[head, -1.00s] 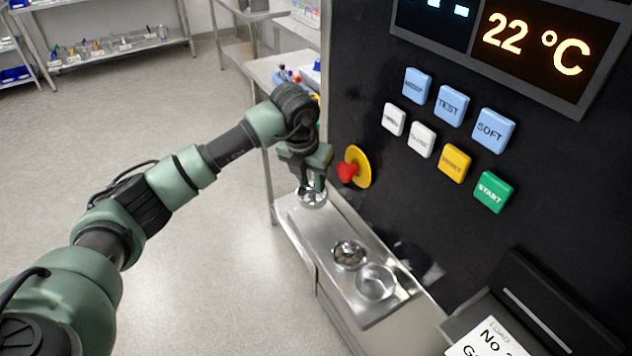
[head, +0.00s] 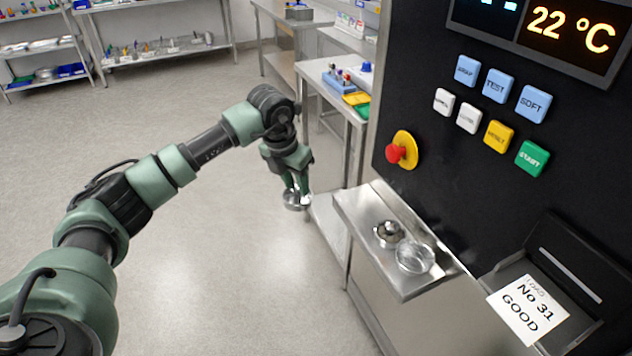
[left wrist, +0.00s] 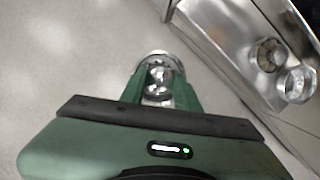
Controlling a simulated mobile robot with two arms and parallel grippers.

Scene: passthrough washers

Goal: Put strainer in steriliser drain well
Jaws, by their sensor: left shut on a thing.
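My left gripper (head: 296,190) is shut on a small shiny round metal piece (head: 297,201), which looks like the strainer. It hangs beside the left edge of the steel ledge, with floor behind it in the head view. The left wrist view shows the round piece (left wrist: 158,78) between the fingers. A round metal fitting with a dark inside (head: 389,234), seemingly the drain well, sits in the ledge. A shiny, see-through-looking round dish (head: 415,257) is close beside it, nearer me. Both also show at the right of the left wrist view. My right gripper is out of view.
The steel ledge (head: 362,207) juts from the black steriliser front, below a red knob (head: 396,153) and several buttons. A sloped tray holds a "No 31 GOOD" card (head: 527,308). A steel table (head: 330,85) stands behind. Open floor lies left.

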